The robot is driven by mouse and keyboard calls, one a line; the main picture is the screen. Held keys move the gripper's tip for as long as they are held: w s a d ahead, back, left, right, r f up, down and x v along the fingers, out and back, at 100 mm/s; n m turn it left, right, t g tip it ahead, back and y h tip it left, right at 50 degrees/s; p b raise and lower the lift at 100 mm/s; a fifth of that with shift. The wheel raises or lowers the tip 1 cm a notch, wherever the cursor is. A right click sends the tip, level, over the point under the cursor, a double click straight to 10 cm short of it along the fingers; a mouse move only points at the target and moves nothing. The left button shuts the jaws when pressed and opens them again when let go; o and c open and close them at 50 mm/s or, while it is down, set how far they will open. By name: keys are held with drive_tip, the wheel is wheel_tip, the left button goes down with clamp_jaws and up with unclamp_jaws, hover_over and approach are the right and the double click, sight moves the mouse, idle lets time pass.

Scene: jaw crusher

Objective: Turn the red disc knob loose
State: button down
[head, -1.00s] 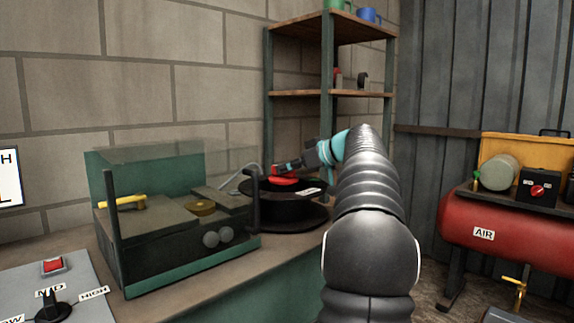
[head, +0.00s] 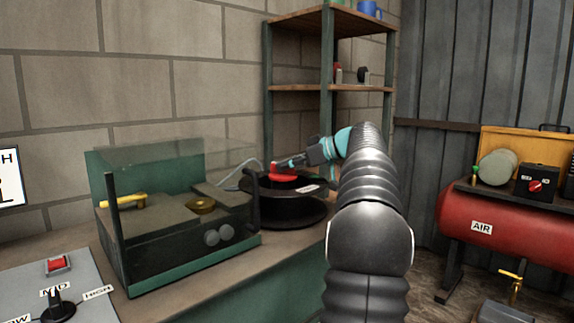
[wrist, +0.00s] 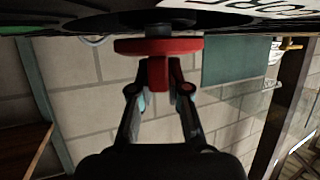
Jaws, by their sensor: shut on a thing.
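The red disc knob (head: 283,176) sits on top of the black round lid (head: 255,188) of a drum-like body in the head view. In the wrist view the red knob (wrist: 125,46) shows as a flat disc under the black lid (wrist: 60,20), with a red tab standing out from it. My gripper (wrist: 158,74) has a finger on each side of this tab and is shut on it. In the head view my gripper (head: 288,163) reaches the knob from the right, and the finger contact is too small to see clearly.
A clear-covered green machine (head: 185,275) stands left of the drum on the bench. A shelf rack (head: 327,110) rises close behind my arm. A red air tank (head: 460,215) is at right. A grey switch panel (head: 35,275) is at front left.

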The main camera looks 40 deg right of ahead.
drive_tip(key=shift+w+d+f+n+g+y+p, duration=0.1)
drive_tip(key=shift+n+g+y+p, duration=0.4)
drive_tip(key=shift+p, duration=0.6)
drive_tip(key=shift+f+n+g+y+p, duration=0.1)
drive_tip(key=shift+n+g+y+p, duration=0.2)
drive_tip(key=shift+n+y+p, duration=0.55)
drive_tip(key=shift+w+d+n+g+y, duration=0.15)
drive_tip(key=shift+n+g+y, duration=0.5)
drive_tip(key=shift+n+g, duration=0.35)
drive_tip(key=c, duration=1.2)
unclamp_jaws()
drive_tip(key=shift+o, duration=0.7)
drive_tip(key=shift+r, duration=0.1)
